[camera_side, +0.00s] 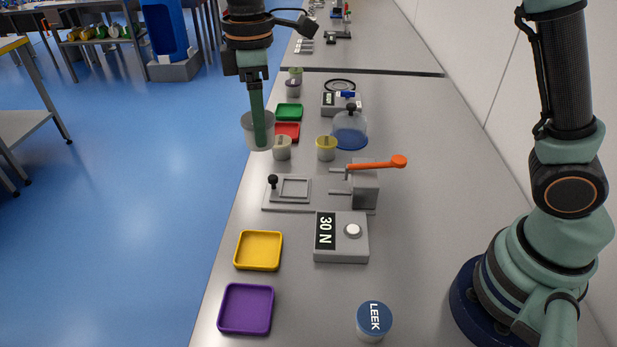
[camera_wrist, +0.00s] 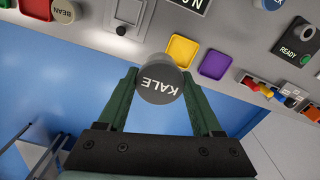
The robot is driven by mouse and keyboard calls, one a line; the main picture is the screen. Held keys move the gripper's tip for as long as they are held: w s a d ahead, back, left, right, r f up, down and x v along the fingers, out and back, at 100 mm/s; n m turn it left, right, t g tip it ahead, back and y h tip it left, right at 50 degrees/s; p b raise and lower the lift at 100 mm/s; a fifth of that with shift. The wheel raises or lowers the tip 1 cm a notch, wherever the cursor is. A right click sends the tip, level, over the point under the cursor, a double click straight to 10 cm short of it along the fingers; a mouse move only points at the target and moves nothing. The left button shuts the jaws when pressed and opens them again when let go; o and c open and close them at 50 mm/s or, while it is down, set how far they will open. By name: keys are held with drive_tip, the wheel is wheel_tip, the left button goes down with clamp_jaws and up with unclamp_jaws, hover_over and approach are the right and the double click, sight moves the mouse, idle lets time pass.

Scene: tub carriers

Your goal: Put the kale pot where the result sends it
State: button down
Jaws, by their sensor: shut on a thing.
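The kale pot (camera_wrist: 160,88), with a grey lid marked KALE, is between the two green fingers of my gripper (camera_wrist: 160,75) in the wrist view. In the side view the pale pot (camera_side: 247,133) hangs in my gripper (camera_side: 259,135) near the table's left edge, appearing beside the red tray (camera_side: 291,130). My gripper is shut on it. The grey tester (camera_side: 342,252) shows 30 N on its display. A green tray (camera_side: 289,112), a yellow tray (camera_side: 258,250) and a purple tray (camera_side: 246,308) look empty.
A blue-lidded LEEK pot (camera_side: 374,319) stands at the front. A press with an orange lever (camera_side: 378,162) stands mid-table. A yellow-lidded pot (camera_side: 326,149), a pale pot (camera_side: 282,149) and a clear dome (camera_side: 350,127) stand behind it. Blue floor lies left of the table edge.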

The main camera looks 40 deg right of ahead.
drive_tip(key=s+a+f, duration=0.1)
drive_tip(key=s+a, duration=0.3)
drive_tip(key=a, duration=0.2)
drive_tip(key=shift+d+f, duration=0.1)
drive_tip(key=shift+f, duration=9.6)
drive_tip(key=shift+c, duration=0.2)
unclamp_jaws()
drive_tip(key=shift+f, duration=0.1)
